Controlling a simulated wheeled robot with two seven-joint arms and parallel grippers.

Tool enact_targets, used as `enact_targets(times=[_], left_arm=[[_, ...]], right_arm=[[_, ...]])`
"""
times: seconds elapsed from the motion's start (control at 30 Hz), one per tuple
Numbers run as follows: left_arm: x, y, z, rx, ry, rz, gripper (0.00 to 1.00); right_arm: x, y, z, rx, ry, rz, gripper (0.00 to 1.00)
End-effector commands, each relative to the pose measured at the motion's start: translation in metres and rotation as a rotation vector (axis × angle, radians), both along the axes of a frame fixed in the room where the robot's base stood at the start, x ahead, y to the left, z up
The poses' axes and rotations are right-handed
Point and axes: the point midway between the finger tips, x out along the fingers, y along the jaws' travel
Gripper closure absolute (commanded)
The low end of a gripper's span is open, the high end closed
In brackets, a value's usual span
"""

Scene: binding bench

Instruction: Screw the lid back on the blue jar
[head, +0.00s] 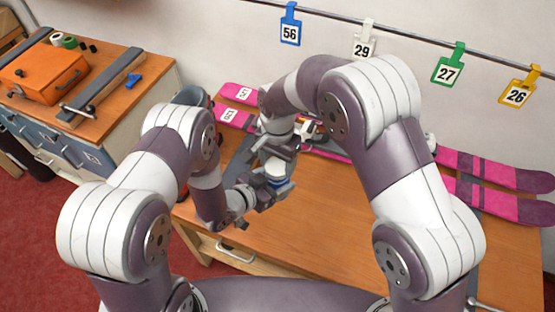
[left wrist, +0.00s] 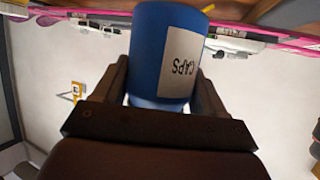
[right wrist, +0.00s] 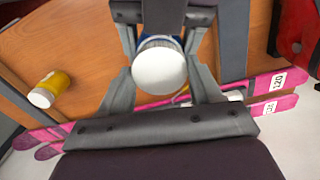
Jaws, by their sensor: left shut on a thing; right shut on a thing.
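The blue jar (head: 284,186) is held upright above the bench, with its white lid (head: 275,168) at its top. In the left wrist view the jar (left wrist: 160,50) shows a white label reading CAPS. My left gripper (head: 262,192) is shut around the jar's body from the side. My right gripper (head: 276,148) is shut on the lid from above. In the right wrist view the lid (right wrist: 158,68) sits between its fingers, with a greyish ring and a little blue visible behind it. How far the lid is screwed down cannot be told.
Pink skis (head: 480,170) lie along the back of the wooden bench (head: 340,220). A red object (right wrist: 298,35) is at the picture's edge. The bench front is clear. Numbered tags (head: 448,64) hang from a rail.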

Motion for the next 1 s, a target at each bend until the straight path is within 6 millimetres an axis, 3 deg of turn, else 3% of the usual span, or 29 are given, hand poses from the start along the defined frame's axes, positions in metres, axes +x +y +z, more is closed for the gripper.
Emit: enact_targets(times=[0.7,0.73,0.77,0.87,1.0], left_arm=[[0.000,0.000,0.001,0.000,-0.001,0.000,0.83],[0.000,0.000,0.001,-0.001,-0.001,0.000,1.00],[0.000,0.000,0.000,-0.001,-0.001,0.000,1.00],[0.000,0.000,0.000,-0.001,-0.001,0.000,1.00],[0.000,0.000,0.000,-0.001,-0.001,0.000,1.00]], right_arm=[[0.000,0.000,-0.011,-0.001,0.000,0.000,0.68],[0.000,0.000,-0.011,0.000,0.000,-0.002,0.68],[0.000,0.000,-0.011,0.000,0.000,-0.012,0.68],[0.000,0.000,-0.011,0.000,0.000,-0.168,0.68],[-0.001,0.000,-0.011,-0.002,0.002,-0.554,0.68]])
